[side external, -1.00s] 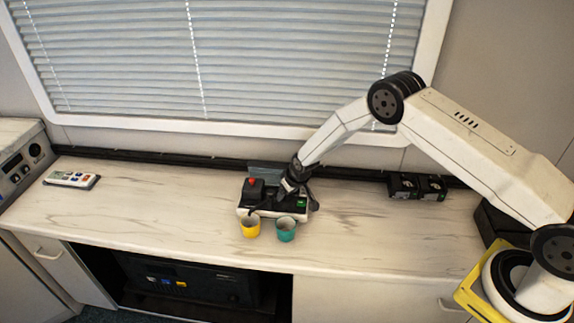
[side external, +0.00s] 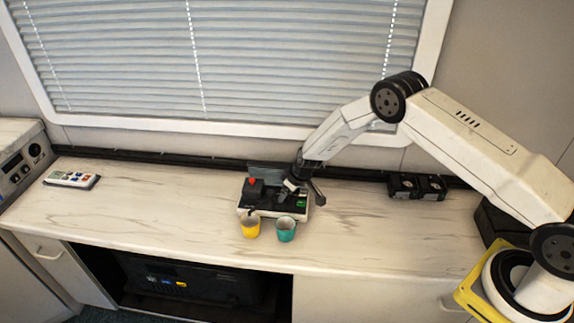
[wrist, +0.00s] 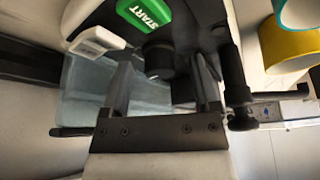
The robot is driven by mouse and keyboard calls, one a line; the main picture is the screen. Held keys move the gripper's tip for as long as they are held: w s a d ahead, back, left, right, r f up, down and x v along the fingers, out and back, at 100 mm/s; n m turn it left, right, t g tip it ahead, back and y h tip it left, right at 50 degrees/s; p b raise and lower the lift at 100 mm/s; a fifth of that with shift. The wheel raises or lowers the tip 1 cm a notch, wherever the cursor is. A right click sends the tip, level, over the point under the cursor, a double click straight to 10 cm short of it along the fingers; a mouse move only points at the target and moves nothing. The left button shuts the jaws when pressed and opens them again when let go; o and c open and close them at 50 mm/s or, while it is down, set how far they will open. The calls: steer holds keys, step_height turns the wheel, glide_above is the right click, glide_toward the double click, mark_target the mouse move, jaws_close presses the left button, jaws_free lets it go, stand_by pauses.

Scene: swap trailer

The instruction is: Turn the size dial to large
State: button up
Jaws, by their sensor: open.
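The coffee machine (side external: 246,211), white and black with a red spot on top, stands on the counter. In the wrist view, its green START button (wrist: 144,12) is at the top, with a dark round knob (wrist: 158,56) below it, possibly the size dial. No size marking is readable. My gripper (wrist: 163,68) is open, with one finger on each side of the knob in that view. I cannot tell whether either finger touches it. In the side view, my gripper (side external: 289,190) is over the right part of the machine, and the dial cannot be made out.
A yellow cup (side external: 250,230) and a teal cup (side external: 286,232) stand in front of the machine. A black handle (wrist: 234,82) is right of my fingers. The counter between is clear.

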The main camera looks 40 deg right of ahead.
steer(key=shift+n+y, duration=0.3)
steer(key=shift+n, duration=0.2)
steer(key=shift+r, duration=0.2)
steer(key=s+a+v, duration=0.2)
steer(key=v, duration=1.2)
steer(key=s+r+m, duration=0.1)
steer(key=s+r, duration=0.3)
steer(key=s, duration=0.3)
steer(key=s+r+m+g+h, duration=0.1)
steer(key=s+r+m, duration=0.1)
steer(key=s+r, duration=0.3)
steer(key=shift+s+d, duration=0.35)
steer(key=shift+s, duration=1.25)
steer(key=shift+r, duration=0.1)
